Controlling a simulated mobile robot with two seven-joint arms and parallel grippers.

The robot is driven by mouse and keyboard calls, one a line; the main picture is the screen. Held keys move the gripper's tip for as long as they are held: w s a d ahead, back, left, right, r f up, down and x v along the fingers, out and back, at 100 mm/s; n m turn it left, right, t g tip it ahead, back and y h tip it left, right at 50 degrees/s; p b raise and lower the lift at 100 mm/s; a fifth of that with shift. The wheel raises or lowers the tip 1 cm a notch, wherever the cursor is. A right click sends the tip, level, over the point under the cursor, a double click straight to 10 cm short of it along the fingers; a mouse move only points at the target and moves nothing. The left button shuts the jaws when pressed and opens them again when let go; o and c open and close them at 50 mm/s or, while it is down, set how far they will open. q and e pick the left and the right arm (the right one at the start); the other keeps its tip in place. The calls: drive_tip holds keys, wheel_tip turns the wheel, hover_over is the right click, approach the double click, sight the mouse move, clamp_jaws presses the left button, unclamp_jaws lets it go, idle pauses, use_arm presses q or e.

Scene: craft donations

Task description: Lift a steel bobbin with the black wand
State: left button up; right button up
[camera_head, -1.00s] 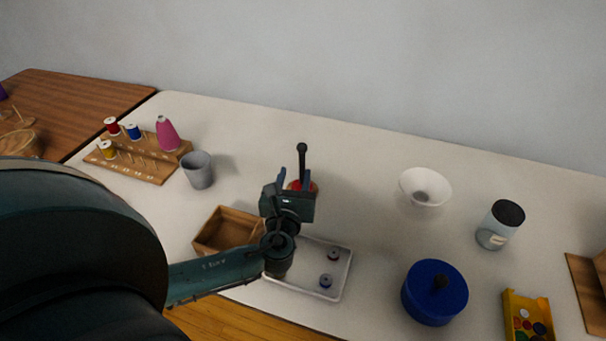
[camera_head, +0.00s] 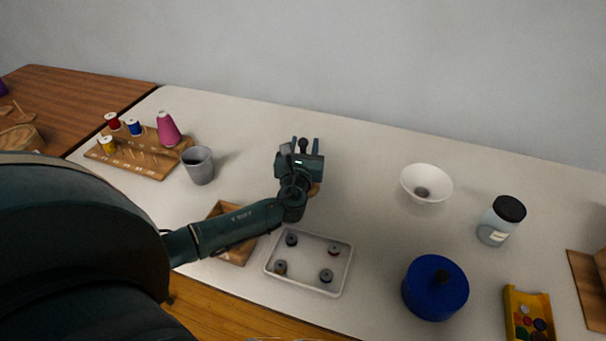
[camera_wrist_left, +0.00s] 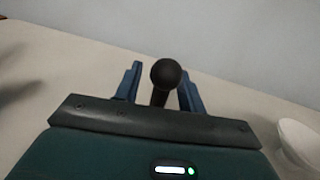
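The black wand (camera_head: 303,143) stands upright with a round knob on top; its lower part is hidden behind my left gripper. My left gripper (camera_head: 306,144) is open, its two fingers either side of the wand. In the left wrist view the wand's knob (camera_wrist_left: 166,73) shows between the spread fingers (camera_wrist_left: 160,88), with a gap on each side. The shallow white tray (camera_head: 310,286) holds several bobbins, among them a dark one (camera_head: 291,240), one with red (camera_head: 334,250), a brownish one (camera_head: 280,268) and a greyish one (camera_head: 326,276). My right gripper is not in view.
A wooden box (camera_head: 238,257) sits left of the tray, partly under my left arm. A grey cup (camera_head: 199,166) and thread rack (camera_head: 140,160) stand left. A white bowl (camera_head: 426,185), lidded jar (camera_head: 501,220), blue pot (camera_head: 434,290) and yellow box (camera_head: 528,315) stand right.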

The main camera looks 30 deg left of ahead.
use_arm(q)
drive_tip(key=shift+c, duration=0.2)
clamp_jaws()
drive_tip(key=shift+r, duration=0.1)
